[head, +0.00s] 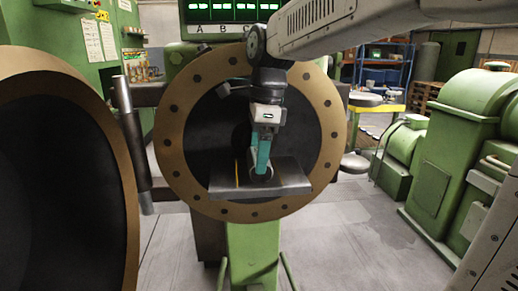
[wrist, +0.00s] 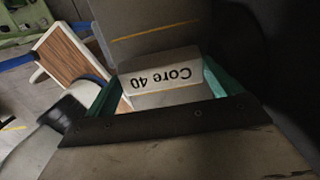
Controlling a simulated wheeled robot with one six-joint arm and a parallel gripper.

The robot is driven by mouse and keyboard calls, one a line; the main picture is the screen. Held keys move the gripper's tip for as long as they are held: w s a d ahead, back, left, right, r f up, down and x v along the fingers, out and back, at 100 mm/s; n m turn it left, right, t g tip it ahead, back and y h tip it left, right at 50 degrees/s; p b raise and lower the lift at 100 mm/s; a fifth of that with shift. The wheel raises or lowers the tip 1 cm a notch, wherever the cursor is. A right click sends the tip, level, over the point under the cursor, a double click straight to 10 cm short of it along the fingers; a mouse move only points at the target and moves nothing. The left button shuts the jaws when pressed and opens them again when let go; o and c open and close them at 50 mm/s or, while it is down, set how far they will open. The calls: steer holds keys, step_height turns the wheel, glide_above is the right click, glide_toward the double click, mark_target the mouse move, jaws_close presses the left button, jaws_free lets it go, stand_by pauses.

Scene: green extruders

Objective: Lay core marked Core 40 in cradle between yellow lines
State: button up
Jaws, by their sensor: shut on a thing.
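My gripper (head: 262,172) points down in front of the round opening, its teal fingers shut on the core (head: 263,184). In the head view the core is a small dark round end low between the fingers. In the wrist view the core carries a pale label (wrist: 160,78) reading "Core 40", upside down, with a teal finger on each side. The cradle (head: 222,186) is a grey metal shelf at the opening. One yellow line (head: 237,173) shows left of my gripper; one also shows in the wrist view (wrist: 172,29). I cannot tell whether the core touches the cradle.
A bronze bolted flange ring (head: 172,150) surrounds the dark opening behind the cradle. Another large bronze-rimmed opening (head: 118,150) stands close at left. Green machines (head: 465,130) stand at right. Grey floor (head: 350,245) is open at front right.

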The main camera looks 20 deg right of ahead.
steer(key=o, duration=1.1)
steer(key=shift+f, duration=0.1)
step_height(320, 180, up, 12)
steer(key=d, duration=0.1)
steer(key=s+f+n, duration=0.6)
steer(key=s+n, duration=0.1)
steer(key=s+d+f+n+h, duration=0.1)
steer(key=s+f+n, duration=0.6)
steer(key=s+d+f+n+t, duration=0.1)
steer(key=s+f+n, duration=0.6)
steer(key=s, duration=0.1)
steer(key=shift+d+f+n, duration=0.1)
steer(key=shift+f+n, duration=0.15)
steer(key=shift+n, duration=0.05)
